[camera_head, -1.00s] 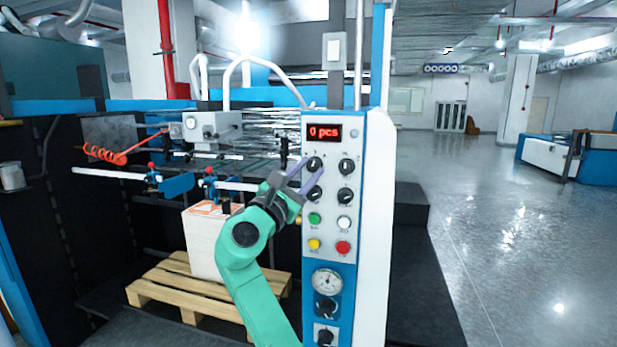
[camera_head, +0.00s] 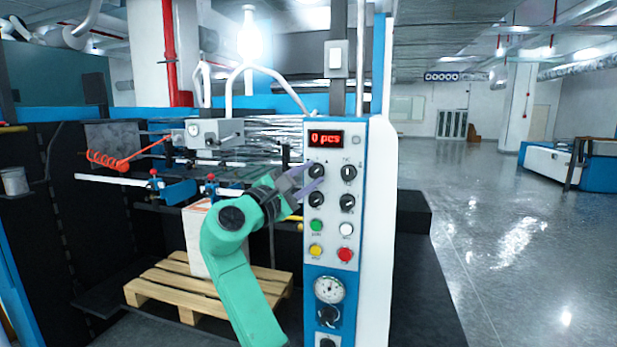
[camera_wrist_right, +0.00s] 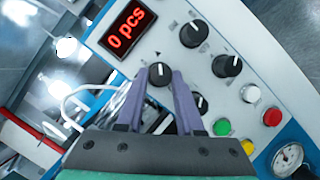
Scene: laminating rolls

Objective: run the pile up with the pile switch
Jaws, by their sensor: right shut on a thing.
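The control panel (camera_head: 333,250) stands on the machine's front post with a red display (camera_head: 325,138) reading "0 pcs". My right gripper (camera_head: 317,176) is at the panel's upper-left black knob (camera_head: 316,169). In the right wrist view, my right gripper (camera_wrist_right: 161,72) has its purple fingers on either side of this knob (camera_wrist_right: 159,74), shut on it. The knob's label is too small to read. The pile (camera_head: 195,245), a white stack with an orange-marked top, stands on a wooden pallet (camera_head: 165,285). My arm hides part of it. My left gripper is not in view.
Several other black knobs surround the held one, such as the lower-left knob (camera_head: 316,200). Below are green (camera_head: 316,226), white, yellow and red (camera_head: 344,254) buttons and a gauge (camera_head: 329,289). Open floor (camera_head: 500,250) lies to the right.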

